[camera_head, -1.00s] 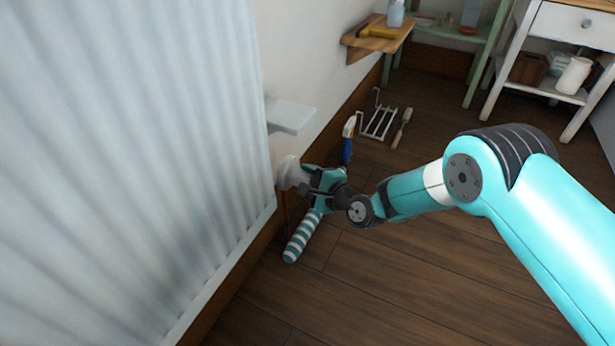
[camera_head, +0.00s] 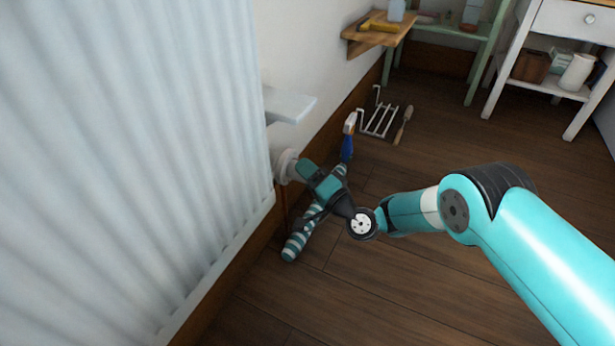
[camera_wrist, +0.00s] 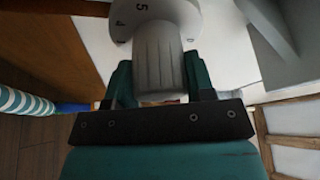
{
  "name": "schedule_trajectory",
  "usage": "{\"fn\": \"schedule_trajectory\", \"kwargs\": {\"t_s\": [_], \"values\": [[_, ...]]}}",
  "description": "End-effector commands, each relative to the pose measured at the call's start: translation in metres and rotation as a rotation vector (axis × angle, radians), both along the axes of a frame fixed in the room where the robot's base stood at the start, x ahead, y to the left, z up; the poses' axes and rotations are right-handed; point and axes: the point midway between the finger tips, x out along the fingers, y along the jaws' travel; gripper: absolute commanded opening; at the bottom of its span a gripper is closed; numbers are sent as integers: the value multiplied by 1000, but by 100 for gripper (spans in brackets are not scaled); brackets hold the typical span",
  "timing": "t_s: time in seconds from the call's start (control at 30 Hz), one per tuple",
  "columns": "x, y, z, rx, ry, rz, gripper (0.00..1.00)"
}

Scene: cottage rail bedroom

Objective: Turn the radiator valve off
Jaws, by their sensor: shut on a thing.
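The radiator (camera_head: 130,150) is white and ribbed and fills the left of the head view. Its valve (camera_head: 285,166) is a pale round knob at the radiator's right end, low by the wall. My gripper (camera_head: 303,172) is at the valve, shut on it. In the wrist view the ribbed grey-white valve knob (camera_wrist: 158,60) sits between the two green fingers of my gripper (camera_wrist: 157,85). A numbered collar shows a 5 and a 4, with other marks partly cut off. I cannot make out a pointer mark.
A white ledge (camera_head: 289,107) juts out just above the valve. A striped roll (camera_head: 298,243) lies on the floor below my gripper. Open floor (camera_head: 390,285) is to the right.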

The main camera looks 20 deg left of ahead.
Motion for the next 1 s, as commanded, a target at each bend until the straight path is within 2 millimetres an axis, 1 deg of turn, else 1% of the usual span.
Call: {"fn": "schedule_trajectory", "kwargs": {"t_s": [0.07, 0.3, 0.5, 0.73, 1.0], "values": [[0, -1, -5, -5, -68, 0, 25], [0, 0, -3, -22, -282, 0, 25], [0, 0, -3, -35, -422, 0, 25], [0, 0, -2, -43, -527, 0, 25], [-1, 0, -1, -48, -572, 1, 25]]}}
